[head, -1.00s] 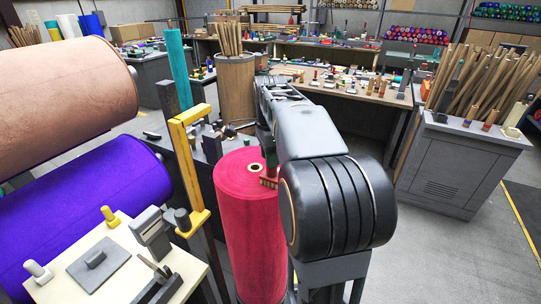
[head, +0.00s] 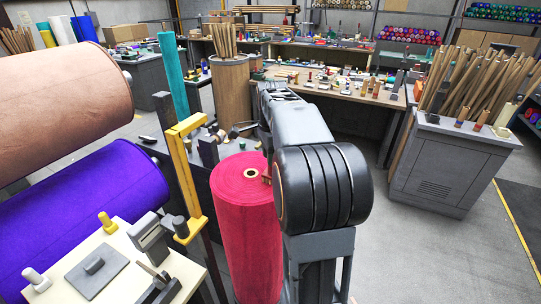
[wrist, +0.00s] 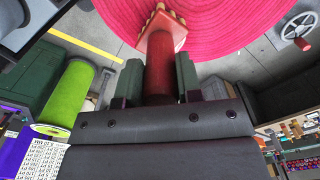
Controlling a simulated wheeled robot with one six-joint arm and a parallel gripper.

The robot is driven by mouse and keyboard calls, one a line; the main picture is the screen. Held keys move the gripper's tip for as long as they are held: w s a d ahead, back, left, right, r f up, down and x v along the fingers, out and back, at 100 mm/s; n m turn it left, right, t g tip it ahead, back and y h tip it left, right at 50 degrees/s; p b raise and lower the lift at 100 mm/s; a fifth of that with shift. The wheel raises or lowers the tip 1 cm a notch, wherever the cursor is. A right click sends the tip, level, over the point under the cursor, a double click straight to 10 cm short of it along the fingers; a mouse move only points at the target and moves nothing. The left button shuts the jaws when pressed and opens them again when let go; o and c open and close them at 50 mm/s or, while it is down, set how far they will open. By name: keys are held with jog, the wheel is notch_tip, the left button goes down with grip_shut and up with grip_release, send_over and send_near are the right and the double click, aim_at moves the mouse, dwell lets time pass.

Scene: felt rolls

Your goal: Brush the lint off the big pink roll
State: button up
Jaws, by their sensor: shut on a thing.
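The big pink roll (head: 248,225) stands upright in the middle of the head view, with a pale core hole in its top. In the wrist view, the roll (wrist: 225,25) fills the upper part, showing curved layers. My gripper (wrist: 159,75) is shut on the red handle of a brush (wrist: 161,68). The brush's wider head with pale bristles points at the roll and overlaps its edge; I cannot tell if they touch. In the head view, only a bit of the brush (head: 267,180) shows beside my arm, at the roll's top right. I cannot make out lint.
A yellow bracket (head: 187,180) on a dark post stands just left of the roll. Big purple (head: 80,215) and tan (head: 60,90) rolls lie further left, above a cream tool table (head: 125,245). A grey cabinet (head: 450,165) stands right; open floor lies before it.

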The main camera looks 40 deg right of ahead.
jog(key=shift+d, duration=0.15)
jog(key=shift+w+d+p, duration=0.3)
jog(key=shift+d+p, duration=0.2)
jog(key=shift+w+d+p, duration=0.25)
jog(key=shift+d+p, duration=0.25)
jog(key=shift+w+d+f, duration=0.15)
jog(key=shift+w+d, duration=0.1)
jog(key=shift+d, duration=0.2)
jog(key=shift+a+f, duration=0.1)
jog(key=shift+s+a, duration=0.3)
jog(key=shift+a, duration=0.1)
jog(key=shift+s+a+b, duration=0.25)
jog(key=shift+s+a, duration=0.05)
jog(key=shift+a, duration=0.3)
jog(key=shift+s+a+b, duration=0.2)
jog(key=shift+s+a, duration=0.05)
jog(key=shift+a, duration=0.3)
jog(key=shift+a, duration=0.1)
